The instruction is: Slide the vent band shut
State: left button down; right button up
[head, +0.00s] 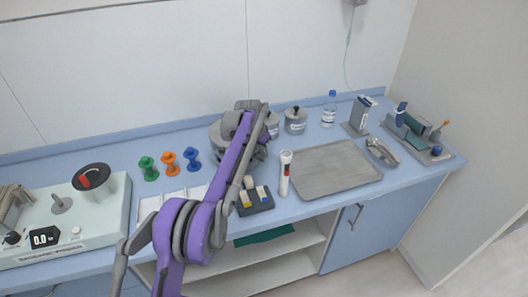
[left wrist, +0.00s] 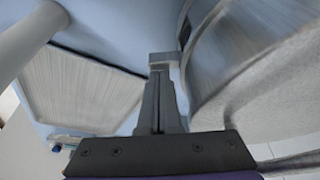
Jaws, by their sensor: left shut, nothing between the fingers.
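A round grey metal drum (head: 216,131) stands on the counter, largely hidden behind my left arm in the head view. In the left wrist view the curved drum wall (left wrist: 245,65) fills the right side, with a dark narrow gap near its upper left edge. My left gripper (left wrist: 163,72) is shut and empty, its fingertips close beside the drum wall. The vent band's position cannot be made out. My right gripper is not in view.
A grey tray (head: 335,170), a white torch (head: 285,172) and a dark block holder (head: 256,203) lie near the drum. Small metal canisters (head: 295,121) stand behind. Coloured spools (head: 170,163) and a control box (head: 115,215) are to the left.

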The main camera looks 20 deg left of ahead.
pick_arm(q)
jog(key=shift+s, duration=0.1)
jog(key=s+m, duration=0.1)
jog(key=s+a+m, duration=0.1)
jog(key=s+h, duration=0.1)
jog(key=shift+a+m, duration=0.25)
jog(key=shift+m, duration=0.15)
jog(key=shift+s+a, duration=0.15)
jog(key=shift+s, duration=0.3)
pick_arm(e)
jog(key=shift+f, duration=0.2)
